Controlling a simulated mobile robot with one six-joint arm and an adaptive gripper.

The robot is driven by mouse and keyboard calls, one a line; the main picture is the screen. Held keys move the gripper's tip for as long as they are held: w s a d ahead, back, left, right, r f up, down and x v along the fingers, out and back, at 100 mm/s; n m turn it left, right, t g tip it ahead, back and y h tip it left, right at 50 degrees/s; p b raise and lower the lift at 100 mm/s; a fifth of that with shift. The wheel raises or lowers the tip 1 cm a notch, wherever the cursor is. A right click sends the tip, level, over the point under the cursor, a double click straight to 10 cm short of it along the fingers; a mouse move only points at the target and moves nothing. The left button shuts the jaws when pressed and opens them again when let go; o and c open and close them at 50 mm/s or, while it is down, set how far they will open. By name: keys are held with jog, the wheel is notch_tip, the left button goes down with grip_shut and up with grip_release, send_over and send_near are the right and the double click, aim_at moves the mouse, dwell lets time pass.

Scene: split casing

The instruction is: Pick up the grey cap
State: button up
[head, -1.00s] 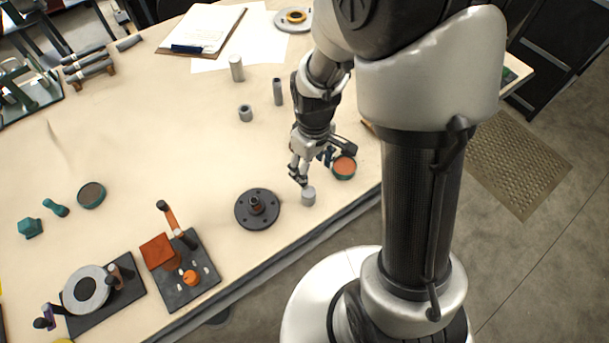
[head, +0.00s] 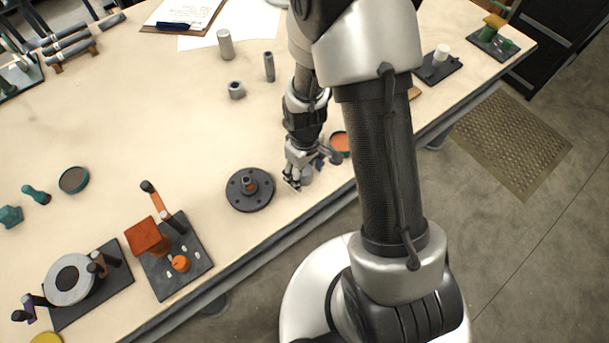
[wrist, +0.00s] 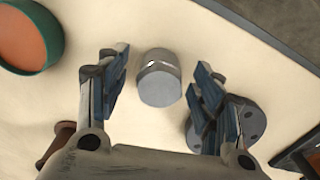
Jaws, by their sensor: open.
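The grey cap (wrist: 159,80) is a short grey cylinder standing on the table near its front edge. My gripper (wrist: 161,82) is open, with one finger on each side of the cap in the wrist view. The fingers look apart from the cap, with a gap on both sides. In the head view my gripper (head: 298,180) is low over the table, and the cap (head: 307,174) is partly hidden behind it.
A dark flanged disc (head: 249,190) lies close to the left of my gripper. A round dish with an orange inside (head: 340,142) is to its right, partly behind my arm. A grey ring (head: 236,90) and upright cylinders stand farther back. The table's middle is clear.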

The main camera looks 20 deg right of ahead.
jog(key=shift+f, duration=0.55)
jog(key=shift+r, duration=0.1)
jog(key=shift+c, duration=0.2)
jog(key=c, duration=1.3)
